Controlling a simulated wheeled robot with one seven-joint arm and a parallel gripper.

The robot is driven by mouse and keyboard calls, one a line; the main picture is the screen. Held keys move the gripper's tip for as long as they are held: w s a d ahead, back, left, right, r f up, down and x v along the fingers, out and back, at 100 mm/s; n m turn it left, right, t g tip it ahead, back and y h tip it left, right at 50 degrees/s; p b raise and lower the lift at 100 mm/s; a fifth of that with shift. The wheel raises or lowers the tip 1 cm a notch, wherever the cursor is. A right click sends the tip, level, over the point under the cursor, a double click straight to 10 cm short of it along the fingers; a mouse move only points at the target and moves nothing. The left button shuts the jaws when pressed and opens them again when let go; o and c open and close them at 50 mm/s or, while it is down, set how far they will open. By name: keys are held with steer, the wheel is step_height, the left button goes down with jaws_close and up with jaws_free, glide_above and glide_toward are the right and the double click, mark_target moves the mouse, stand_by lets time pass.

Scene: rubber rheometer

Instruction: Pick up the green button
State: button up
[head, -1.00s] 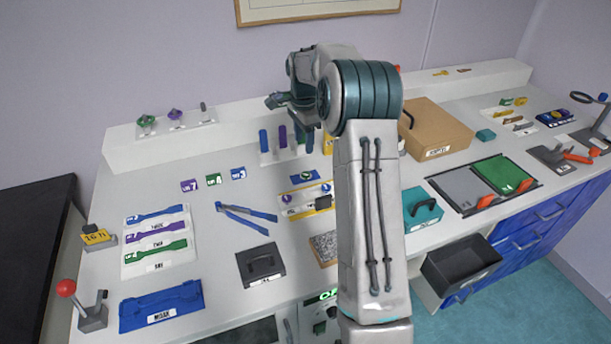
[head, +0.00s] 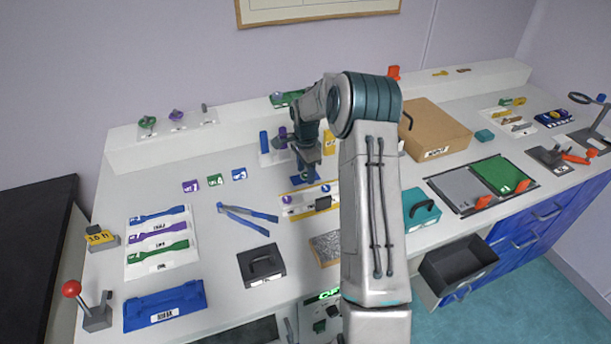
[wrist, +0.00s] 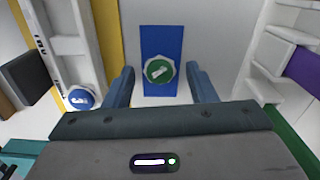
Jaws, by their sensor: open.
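The green button (wrist: 158,70) is a round green disc with a white symbol and a pale rim. It sits on a blue plate (wrist: 161,36) on the bench, seen in the wrist view. My gripper (wrist: 160,80) is open and points down over the plate, with the button between the lines of its two blue fingers. The fingers look apart from the button; their exact height above it is hard to tell. In the head view my gripper (head: 306,172) hangs over the blue plate and hides the button.
A rack with blue and purple upright pieces (head: 264,142) stands behind to the left. Blue tongs (head: 247,217) lie on the bench to the left.

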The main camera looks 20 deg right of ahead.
steer(key=c, duration=1)
steer(key=shift+c, duration=0.2)
steer(key=shift+r, duration=0.5)
steer(key=r, duration=0.1)
steer(key=d+r+b, duration=0.1)
steer(key=r, duration=0.1)
steer(key=shift+s+d+r, duration=0.15)
steer(key=shift+s+r, duration=0.2)
steer(key=shift+r, duration=0.05)
steer(key=s+d+r+b, duration=0.1)
steer(key=s+d+r, duration=0.4)
steer(key=d, duration=0.3)
steer(key=shift+s+d+r+b, duration=0.2)
steer(key=shift+d+r+b, duration=0.15)
steer(key=shift+r, duration=0.25)
steer(key=shift+o, duration=0.4)
